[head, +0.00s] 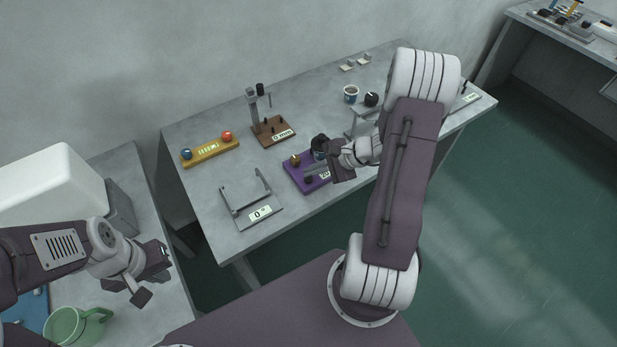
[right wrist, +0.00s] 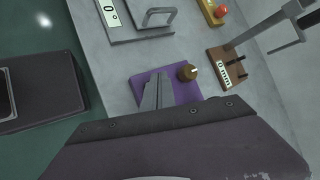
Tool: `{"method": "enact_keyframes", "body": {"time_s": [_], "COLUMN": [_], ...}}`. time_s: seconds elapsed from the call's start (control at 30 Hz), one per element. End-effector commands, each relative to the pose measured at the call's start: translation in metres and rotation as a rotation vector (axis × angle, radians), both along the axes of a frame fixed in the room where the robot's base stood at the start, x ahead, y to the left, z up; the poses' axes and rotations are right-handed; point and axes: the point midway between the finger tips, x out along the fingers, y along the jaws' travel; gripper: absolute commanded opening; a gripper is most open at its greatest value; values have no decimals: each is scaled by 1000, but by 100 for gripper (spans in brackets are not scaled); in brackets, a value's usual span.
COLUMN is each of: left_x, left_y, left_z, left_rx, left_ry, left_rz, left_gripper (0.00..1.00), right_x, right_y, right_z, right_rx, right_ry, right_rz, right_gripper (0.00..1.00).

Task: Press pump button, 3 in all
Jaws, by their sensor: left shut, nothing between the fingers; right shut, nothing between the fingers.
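A purple device (head: 293,177) sits near the front edge of the grey table. It carries a brown knob (head: 295,160), a small black knob (head: 308,180), a dark cup-like part (head: 319,142) and a display that is partly covered. I cannot tell which part is the pump button. My right gripper (head: 335,172) is shut and empty over the right part of the device. In the right wrist view its closed fingers (right wrist: 155,92) lie over the purple base (right wrist: 140,82), beside the brown knob (right wrist: 187,73); contact cannot be told. My left gripper (head: 152,280) is shut, far from the device.
A grey frame with a "0" display (head: 262,213) stands left of the device. Behind are a brown-based stand (head: 272,131) and a yellow bar (head: 210,151) with blue and red knobs. A cup (head: 350,93) is at the back right. A green mug (head: 68,326) is near my left gripper.

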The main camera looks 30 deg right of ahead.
Motion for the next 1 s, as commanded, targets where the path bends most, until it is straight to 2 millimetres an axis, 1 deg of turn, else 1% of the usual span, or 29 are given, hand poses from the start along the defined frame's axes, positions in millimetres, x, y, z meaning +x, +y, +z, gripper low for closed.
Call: {"method": "enact_keyframes", "body": {"time_s": [0.17, 0.6, 1.0], "left_x": [0, 0, 0], "left_y": [0, 0, 0], "left_z": [5, 39, 37], "left_rx": [0, 0, 0], "left_ry": [0, 0, 0], "left_rz": [0, 0, 0], "left_gripper": [0, 0, 0], "right_x": [0, 0, 0], "right_y": [0, 0, 0], "right_z": [7, 50, 50], "right_rx": [0, 0, 0], "right_ry": [-1, -1, 0], "right_rz": [-1, 1, 0], "right_gripper": [0, 0, 0]}}
